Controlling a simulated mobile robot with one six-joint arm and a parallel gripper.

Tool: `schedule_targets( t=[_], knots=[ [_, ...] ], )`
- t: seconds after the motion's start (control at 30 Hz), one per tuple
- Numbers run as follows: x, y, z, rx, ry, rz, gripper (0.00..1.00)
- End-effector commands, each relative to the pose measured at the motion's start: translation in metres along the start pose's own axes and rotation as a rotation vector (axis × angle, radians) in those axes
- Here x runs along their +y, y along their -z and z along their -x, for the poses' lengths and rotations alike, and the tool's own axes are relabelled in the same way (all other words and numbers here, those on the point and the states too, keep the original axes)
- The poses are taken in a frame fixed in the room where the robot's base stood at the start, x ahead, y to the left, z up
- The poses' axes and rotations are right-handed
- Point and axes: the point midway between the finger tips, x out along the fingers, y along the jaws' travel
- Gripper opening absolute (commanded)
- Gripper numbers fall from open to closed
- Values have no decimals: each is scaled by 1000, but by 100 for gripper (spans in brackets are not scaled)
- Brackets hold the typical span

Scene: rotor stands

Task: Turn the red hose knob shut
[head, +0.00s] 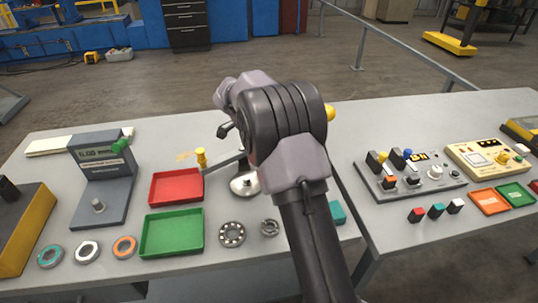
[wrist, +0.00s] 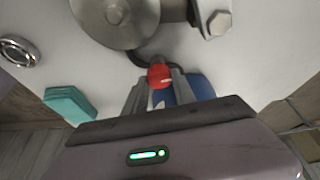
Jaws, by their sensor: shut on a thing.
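The red hose knob (wrist: 159,75) shows in the wrist view as a small round red cap between my fingertips. My gripper (wrist: 159,86) is shut on it, one grey finger on each side. A dark curved hose or cable runs beside the knob, close to a round metal body (wrist: 115,18). In the head view my arm covers the knob and my fingers, so how far the knob is turned cannot be told.
A metal bracket with a hex bolt (wrist: 217,23) stands close by. A blue item (wrist: 192,88) lies behind my fingers. A teal block (wrist: 68,104) lies left.

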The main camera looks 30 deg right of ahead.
Motion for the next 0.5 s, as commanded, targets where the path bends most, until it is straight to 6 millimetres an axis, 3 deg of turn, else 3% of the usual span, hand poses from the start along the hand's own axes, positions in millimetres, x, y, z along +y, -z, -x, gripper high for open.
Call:
schedule_targets(
  t=[0.5],
  knots=[
    [-1,0,1,-1,-73,-177,0]
  ],
)
